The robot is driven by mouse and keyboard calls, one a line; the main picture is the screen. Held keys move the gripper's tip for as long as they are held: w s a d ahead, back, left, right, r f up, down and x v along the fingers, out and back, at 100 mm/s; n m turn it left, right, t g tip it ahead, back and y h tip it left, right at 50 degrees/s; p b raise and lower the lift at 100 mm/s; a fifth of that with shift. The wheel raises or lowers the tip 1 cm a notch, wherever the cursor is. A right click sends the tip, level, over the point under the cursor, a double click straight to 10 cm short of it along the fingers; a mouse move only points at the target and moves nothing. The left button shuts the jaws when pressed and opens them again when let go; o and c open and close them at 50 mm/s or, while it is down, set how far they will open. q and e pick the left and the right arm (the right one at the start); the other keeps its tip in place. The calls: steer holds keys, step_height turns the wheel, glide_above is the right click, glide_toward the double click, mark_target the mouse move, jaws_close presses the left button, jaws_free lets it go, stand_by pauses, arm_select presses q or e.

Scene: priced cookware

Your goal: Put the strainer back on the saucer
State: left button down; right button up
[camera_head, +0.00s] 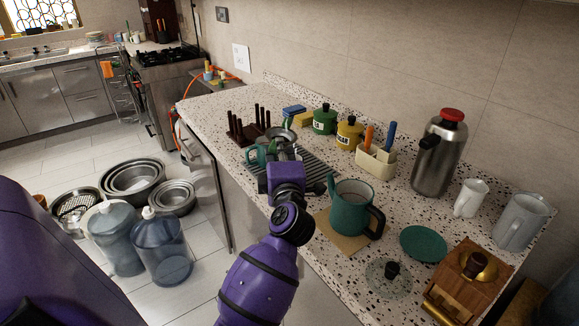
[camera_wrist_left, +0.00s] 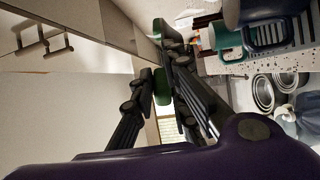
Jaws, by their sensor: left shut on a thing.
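My left gripper (camera_head: 284,160) is over the slatted rack near the counter's front edge and is shut on what looks like the small grey metal strainer (camera_head: 281,134), whose bowl shows just beyond the fingers. In the left wrist view my gripper (camera_wrist_left: 160,75) has a green piece between its fingers; I cannot tell its shape. The round teal saucer (camera_head: 423,243) lies at the right of the counter, well apart from my gripper, and nothing stands on it. My right gripper is out of view.
A teal pot (camera_head: 350,212) on a brown board stands between my arm and the saucer. A glass lid (camera_head: 389,279) and a wooden grinder (camera_head: 468,285) flank the saucer. A steel flask (camera_head: 438,155) stands behind. A mug rack (camera_head: 318,172) is below my gripper.

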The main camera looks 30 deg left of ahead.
arm_select(q)
steer(key=w+a+f+b, duration=0.2)
steer(key=w+f, duration=0.4)
steer(key=f, duration=0.3)
steer(key=shift+f+b, duration=0.3)
steer(key=c, duration=1.8)
jaws_free()
steer(key=shift+w+f, duration=0.15)
steer(key=shift+c, duration=0.2)
steer(key=shift+o, duration=0.6)
